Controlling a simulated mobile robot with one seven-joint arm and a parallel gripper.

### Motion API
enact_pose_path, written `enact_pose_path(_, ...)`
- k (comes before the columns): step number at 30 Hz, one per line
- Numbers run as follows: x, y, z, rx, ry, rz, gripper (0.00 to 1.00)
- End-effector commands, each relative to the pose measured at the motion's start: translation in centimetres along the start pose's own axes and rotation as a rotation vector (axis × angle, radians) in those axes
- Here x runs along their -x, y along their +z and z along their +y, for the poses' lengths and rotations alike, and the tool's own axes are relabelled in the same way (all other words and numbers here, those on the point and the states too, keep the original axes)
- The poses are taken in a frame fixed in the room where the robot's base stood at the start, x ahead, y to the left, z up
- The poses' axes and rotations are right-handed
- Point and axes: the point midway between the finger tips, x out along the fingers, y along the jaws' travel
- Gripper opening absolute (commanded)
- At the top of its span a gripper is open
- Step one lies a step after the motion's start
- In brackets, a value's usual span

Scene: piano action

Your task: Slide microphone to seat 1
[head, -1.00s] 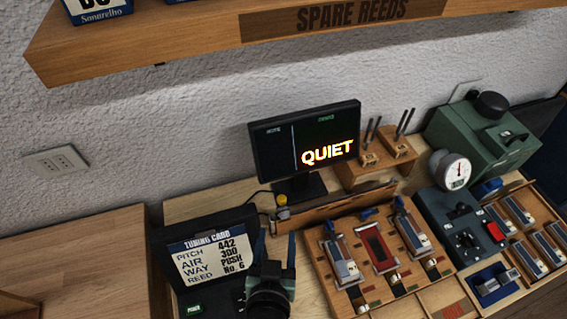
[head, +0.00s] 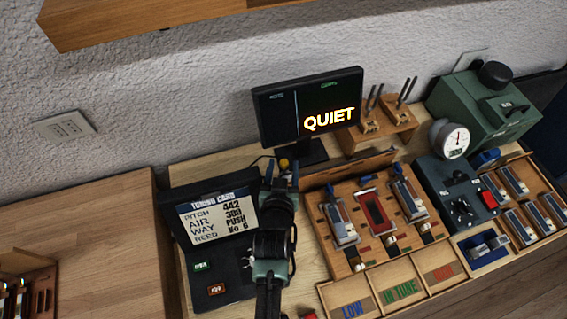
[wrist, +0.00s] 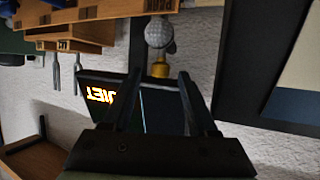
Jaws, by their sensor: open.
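The microphone shows in the wrist view as a grey mesh ball (wrist: 159,32) with a yellow collar (wrist: 160,70) below it. In the head view only its small yellow part (head: 284,164) shows clearly, at the left end of the wooden reed bench. My gripper (head: 281,176) is open, with its fingers pointing at the microphone. In the wrist view its fingertips (wrist: 159,77) lie to either side of the yellow collar, and I cannot tell whether they touch it. The three reed bays (head: 372,212) are right of my gripper. No seat number is readable.
The monitor (head: 308,110) reading QUIET stands just behind the microphone. The tuning card box (head: 215,220) is close on my gripper's left. Tuning forks (head: 390,105) stand on a wooden block to the right. Trays marked LOW, IN TUNE and a third label (head: 400,288) lie in front.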

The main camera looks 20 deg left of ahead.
Motion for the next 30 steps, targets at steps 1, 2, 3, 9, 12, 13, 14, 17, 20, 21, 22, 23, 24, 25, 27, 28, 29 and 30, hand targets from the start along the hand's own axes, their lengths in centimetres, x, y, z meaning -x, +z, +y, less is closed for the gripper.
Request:
enact_pose_path(1, -0.39, -0.06, 0.00, 0.000, 0.000, 0.001, 0.59)
enact_pose_path(2, -0.54, -0.05, 0.00, 0.000, 0.000, 0.001, 0.59)
enact_pose_path(3, -0.71, -0.08, 0.00, 0.000, 0.000, 0.001, 0.59)
enact_pose_path(9, -1.03, -0.06, -0.01, 0.000, 0.000, 0.001, 0.59)
enact_pose_path(12, -1.01, -0.05, -0.01, 0.000, 0.000, 0.001, 0.59)
enact_pose_path(13, -1.01, -0.05, -0.01, 0.000, 0.000, 0.001, 0.59)
enact_pose_path(14, -1.01, -0.05, -0.01, 0.000, 0.000, 0.001, 0.59)
enact_pose_path(17, -1.00, -0.04, -0.01, 0.000, 0.000, 0.001, 0.41)
enact_pose_path(20, -0.99, -0.04, -0.01, 0.000, 0.000, 0.001, 0.23)
enact_pose_path(21, -0.99, -0.03, -0.01, 0.000, 0.000, 0.001, 0.16)
enact_pose_path(22, -0.99, -0.03, -0.01, 0.000, 0.000, 0.001, 0.10)
enact_pose_path(23, -0.98, -0.03, -0.01, 0.000, 0.000, 0.001, 0.05)
enact_pose_path(24, -0.98, -0.03, -0.01, 0.000, 0.000, 0.001, 0.00)
enact_pose_path(25, -0.98, -0.03, -0.01, 0.000, 0.000, 0.001, 0.00)
enact_pose_path(27, -0.98, -0.03, -0.01, 0.000, 0.000, 0.001, 0.00)
enact_pose_path(28, -0.98, -0.03, -0.01, 0.000, 0.000, 0.001, 0.00)
enact_pose_path(29, -0.98, -0.03, -0.01, 0.000, 0.000, 0.001, 0.00)
enact_pose_path(30, -0.98, -0.02, -0.01, 0.000, 0.000, 0.001, 0.00)
